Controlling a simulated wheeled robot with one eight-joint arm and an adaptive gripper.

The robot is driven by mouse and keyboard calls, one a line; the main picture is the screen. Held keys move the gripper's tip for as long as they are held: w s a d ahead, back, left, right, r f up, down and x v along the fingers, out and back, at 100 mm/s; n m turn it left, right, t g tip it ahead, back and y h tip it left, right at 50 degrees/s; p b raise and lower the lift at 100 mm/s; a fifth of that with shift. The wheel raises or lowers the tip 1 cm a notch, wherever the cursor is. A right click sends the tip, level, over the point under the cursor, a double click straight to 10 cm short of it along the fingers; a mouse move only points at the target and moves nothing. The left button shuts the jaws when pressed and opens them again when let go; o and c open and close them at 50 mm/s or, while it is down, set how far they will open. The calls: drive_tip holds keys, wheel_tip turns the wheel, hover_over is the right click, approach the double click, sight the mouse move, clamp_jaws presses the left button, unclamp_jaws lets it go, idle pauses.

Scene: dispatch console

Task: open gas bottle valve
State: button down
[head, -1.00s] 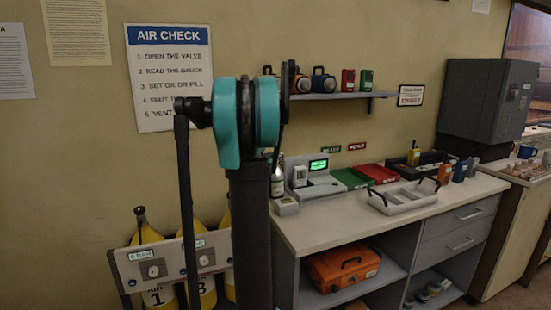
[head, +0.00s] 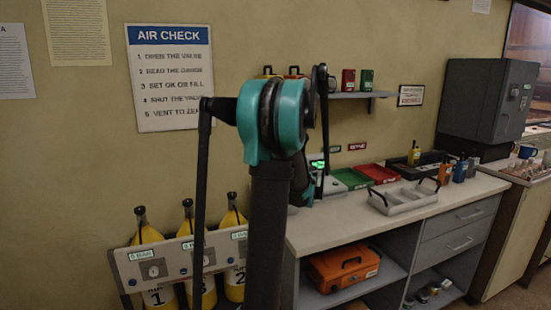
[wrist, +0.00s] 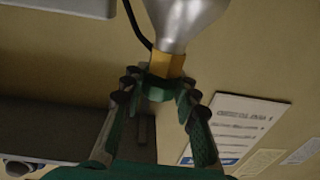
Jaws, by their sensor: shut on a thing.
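In the wrist view, my gripper (wrist: 158,88) has its two green fingers closed around a green valve knob (wrist: 160,84). The knob sits on the brass neck (wrist: 166,65) of a silver gas bottle (wrist: 184,20), which shows upside down at the top of the picture. Whether the valve is open or shut cannot be told. In the head view my arm hides the gripper's fingertips and the spot on the counter where a small bottle stood earlier.
Three yellow air bottles (head: 148,235) stand behind a gauge panel (head: 165,268) at left. The counter (head: 345,225) bears a grey tray (head: 404,198), a red tray (head: 377,174) and a green tray (head: 352,179). A shelf (head: 340,95) with several items hangs above.

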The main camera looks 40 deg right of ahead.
drive_tip(key=n+y, duration=0.2)
drive_tip(key=y, duration=0.1)
drive_tip(key=n+y, duration=0.2)
drive_tip(key=y, duration=0.2)
drive_tip(key=shift+d+n, duration=0.1)
drive_tip(key=shift+n, duration=0.2)
drive_tip(key=shift+n+g+y, duration=1)
drive_tip(key=shift+n+y, duration=0.6)
drive_tip(key=shift+y, duration=0.9)
drive_tip(key=c, duration=1.1)
unclamp_jaws()
drive_tip(key=shift+c, duration=0.2)
drive_tip(key=v, duration=1.2)
drive_tip(key=shift+w+d, duration=0.1)
